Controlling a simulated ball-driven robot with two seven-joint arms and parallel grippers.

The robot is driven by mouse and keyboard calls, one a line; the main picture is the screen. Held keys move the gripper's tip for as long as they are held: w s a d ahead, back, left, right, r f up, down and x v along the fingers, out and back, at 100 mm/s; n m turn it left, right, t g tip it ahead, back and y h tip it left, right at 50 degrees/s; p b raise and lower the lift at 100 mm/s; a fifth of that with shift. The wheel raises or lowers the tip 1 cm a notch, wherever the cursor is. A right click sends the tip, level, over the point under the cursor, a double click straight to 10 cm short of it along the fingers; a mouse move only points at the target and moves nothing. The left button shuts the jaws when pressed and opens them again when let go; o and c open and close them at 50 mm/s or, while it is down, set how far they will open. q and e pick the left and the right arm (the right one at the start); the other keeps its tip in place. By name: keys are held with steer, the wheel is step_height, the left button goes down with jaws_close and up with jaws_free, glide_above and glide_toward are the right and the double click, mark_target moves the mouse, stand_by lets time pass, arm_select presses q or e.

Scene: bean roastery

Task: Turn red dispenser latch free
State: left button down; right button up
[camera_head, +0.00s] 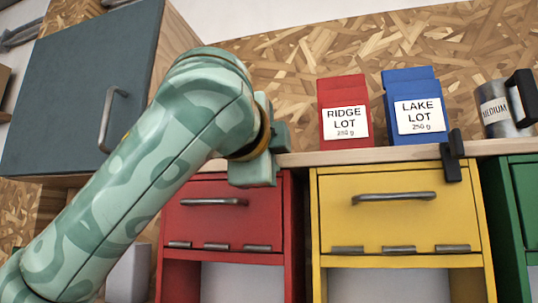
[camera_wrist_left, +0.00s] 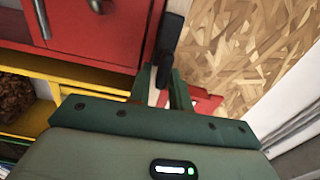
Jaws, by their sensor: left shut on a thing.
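The red dispenser (camera_head: 220,218) stands under the shelf, left of the yellow one, and its red front fills the upper left of the left wrist view (camera_wrist_left: 95,40). Its black latch (camera_wrist_left: 168,45) shows in the left wrist view between the fingers of my left gripper (camera_wrist_left: 160,84), which is shut on it. In the head view my left gripper (camera_head: 262,157) is at the dispenser's upper right corner and hides this latch. The latch's exact angle is hard to tell. My right gripper is in neither view.
The yellow dispenser (camera_head: 400,215) with its own upright black latch (camera_head: 452,155) and a green dispenser (camera_head: 525,205) stand to the right. On the shelf (camera_head: 300,158) are a red bag (camera_head: 343,90), a blue bag (camera_head: 410,90) and a metal cup (camera_head: 495,110). A blue-grey cabinet (camera_head: 75,80) hangs left.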

arm_select(q)
steer(key=shift+f+m, duration=0.15)
steer(key=shift+m, duration=0.15)
steer(key=c, duration=1.5)
jaws_free()
steer(key=shift+s, duration=0.1)
steer(key=b+v, duration=0.8)
steer(key=v, duration=0.8)
steer(key=shift+s, duration=0.15)
